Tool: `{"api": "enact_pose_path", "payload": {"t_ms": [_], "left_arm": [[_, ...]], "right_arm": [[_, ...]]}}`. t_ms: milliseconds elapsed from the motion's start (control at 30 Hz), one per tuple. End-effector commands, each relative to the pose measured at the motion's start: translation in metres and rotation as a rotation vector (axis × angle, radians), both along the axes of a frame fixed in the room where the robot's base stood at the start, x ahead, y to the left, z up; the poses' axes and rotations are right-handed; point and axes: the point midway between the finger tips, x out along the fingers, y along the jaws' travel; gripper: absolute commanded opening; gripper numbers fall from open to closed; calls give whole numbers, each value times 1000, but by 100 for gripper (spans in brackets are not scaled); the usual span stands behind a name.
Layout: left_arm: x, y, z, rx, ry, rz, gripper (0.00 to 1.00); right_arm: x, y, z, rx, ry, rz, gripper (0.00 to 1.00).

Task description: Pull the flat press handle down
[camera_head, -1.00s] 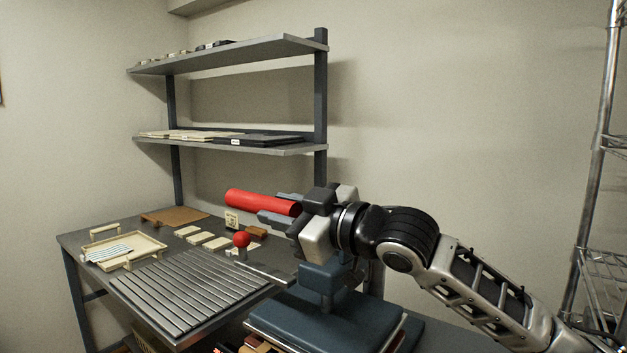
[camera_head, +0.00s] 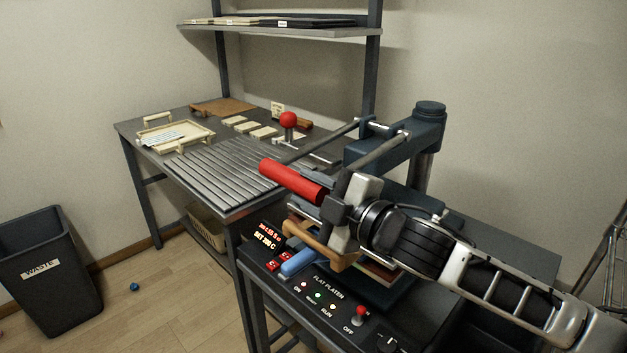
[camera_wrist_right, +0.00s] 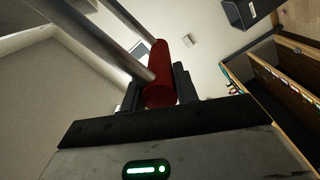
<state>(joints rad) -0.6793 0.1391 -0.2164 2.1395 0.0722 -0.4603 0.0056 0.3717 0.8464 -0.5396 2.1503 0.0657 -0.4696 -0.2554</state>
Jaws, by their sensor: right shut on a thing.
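The red flat press handle (camera_head: 290,180) is a thick cylinder joined to two grey lever arms (camera_head: 380,150) that run back to the dark blue press head (camera_head: 410,135). My right gripper (camera_head: 326,189) is shut on its right end; the left end sticks out free. In the right wrist view the handle (camera_wrist_right: 159,75) lies between the two dark fingers, with the metal lever bars rising to the upper left. The control panel (camera_head: 325,305) reads FLAT PLATEN. The platen area below is partly hidden by my right arm. My left gripper is not in view.
A slatted table (camera_head: 195,168) stands left of the press, with a cream tray (camera_head: 175,133) and a red ball knob (camera_head: 289,120). A shelf (camera_head: 280,32) rises behind it.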

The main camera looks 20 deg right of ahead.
Motion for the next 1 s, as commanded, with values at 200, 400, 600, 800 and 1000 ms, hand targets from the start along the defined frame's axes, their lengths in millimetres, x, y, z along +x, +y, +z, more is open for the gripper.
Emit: {"api": "enact_pose_path", "payload": {"t_ms": [200, 400, 600, 800, 1000], "left_arm": [[-1, 0, -2, -5, 4, 2, 36], [-1, 0, -2, -5, 4, 2, 36], [-1, 0, -2, -4, 3, 3, 36], [-1, 0, -2, -4, 3, 3, 36], [-1, 0, -4, -5, 3, 3, 36]], "right_arm": [[1, -1, -6, -27, -11, -1, 0], [1, -1, -8, -31, -8, -3, 0], [1, -2, -10, -30, -4, -4, 51], [1, -1, -7, -27, -9, -3, 51], [-7, -5, -7, -26, -10, -2, 51]]}}
